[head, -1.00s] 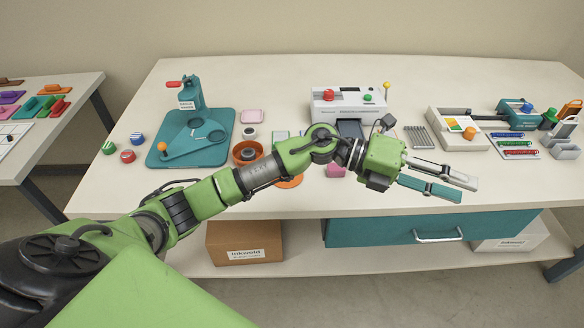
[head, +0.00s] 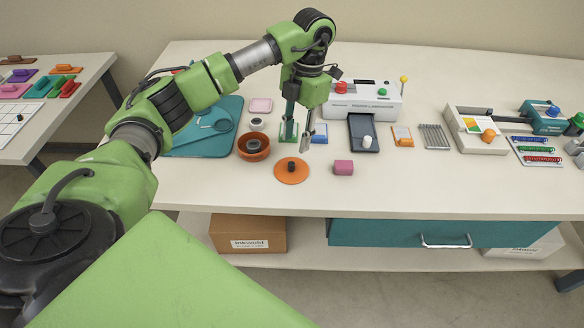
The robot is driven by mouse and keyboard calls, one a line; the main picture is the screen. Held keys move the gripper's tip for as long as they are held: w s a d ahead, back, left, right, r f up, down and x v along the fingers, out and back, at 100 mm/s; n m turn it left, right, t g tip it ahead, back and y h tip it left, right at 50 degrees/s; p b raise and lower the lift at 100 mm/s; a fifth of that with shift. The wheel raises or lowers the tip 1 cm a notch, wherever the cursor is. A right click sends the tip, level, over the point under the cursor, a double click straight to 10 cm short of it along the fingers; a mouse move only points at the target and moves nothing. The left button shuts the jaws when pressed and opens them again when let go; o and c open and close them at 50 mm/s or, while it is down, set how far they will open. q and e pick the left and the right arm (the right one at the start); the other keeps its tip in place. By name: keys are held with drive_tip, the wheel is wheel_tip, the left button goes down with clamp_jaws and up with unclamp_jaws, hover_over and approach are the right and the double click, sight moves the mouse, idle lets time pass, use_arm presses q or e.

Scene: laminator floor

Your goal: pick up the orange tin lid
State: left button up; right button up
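The orange tin lid (head: 291,176) is a flat orange disc with a dark knob on top. It lies on the table near the front edge. The open orange tin (head: 254,152) stands just behind it to the left, with a dark round thing inside. My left gripper (head: 298,140) points down above the table, behind and slightly right of the lid in the picture. Its two fingers are apart, with nothing seen between them. It is not touching the lid. My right gripper is not in view.
Behind are a white laminator (head: 362,98) with a dark tray, small coloured pads and a teal press (head: 205,130). The table front right of the pink block is clear.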

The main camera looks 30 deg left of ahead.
sight(292, 163)
use_arm(q)
drive_tip(key=f, duration=0.3)
drive_tip(key=shift+s+f, duration=0.1)
drive_tip(key=shift+s, duration=0.15)
drive_tip(key=shift+s+a+f+p, duration=0.1)
drive_tip(key=shift+a+f+p, duration=0.05)
drive_tip(key=shift+f+p, duration=0.45)
drive_tip(key=f, duration=0.2)
drive_tip(key=f+p, duration=0.1)
drive_tip(key=shift+s+a+f, duration=0.2)
drive_tip(key=shift+s+f, duration=0.05)
drive_tip(key=shift+f, duration=0.35)
clamp_jaws()
